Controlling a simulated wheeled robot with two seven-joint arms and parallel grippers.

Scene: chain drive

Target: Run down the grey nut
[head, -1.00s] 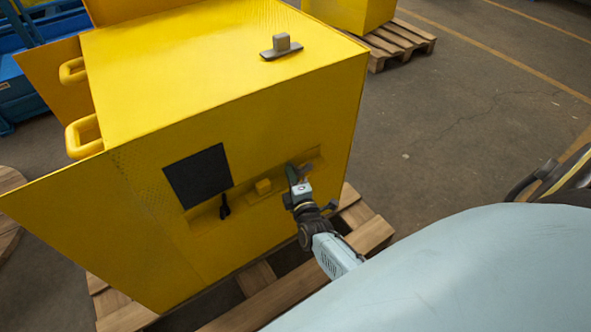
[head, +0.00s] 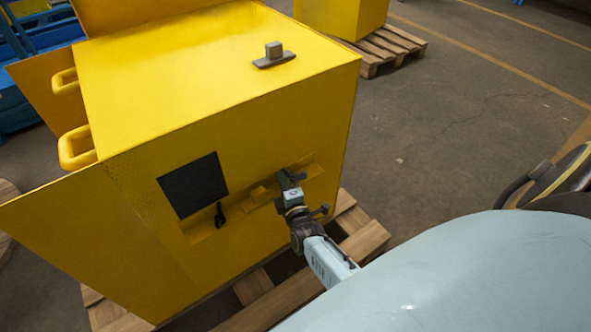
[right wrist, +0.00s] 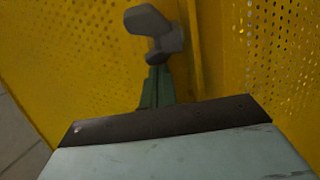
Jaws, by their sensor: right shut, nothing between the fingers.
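In the right wrist view a grey, faceted, lobed piece, apparently the grey nut (right wrist: 168,40), stands against the yellow perforated panel just beyond my fingertips. My right gripper (right wrist: 158,84) is shut and empty, its dark green fingers ending just below the nut. I cannot tell whether they touch it. In the head view my right gripper (head: 290,179) is at the ledge on the front of the yellow machine (head: 150,225). The nut is hard to make out there beside the fingers. My left gripper is not in view.
A small yellow block (head: 259,192) sits on the ledge left of my right gripper. A black lever (head: 220,215) hangs below a dark square panel (head: 193,185). A grey block on a plate (head: 274,55) is on the machine's top. The machine stands on a wooden pallet (head: 265,300).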

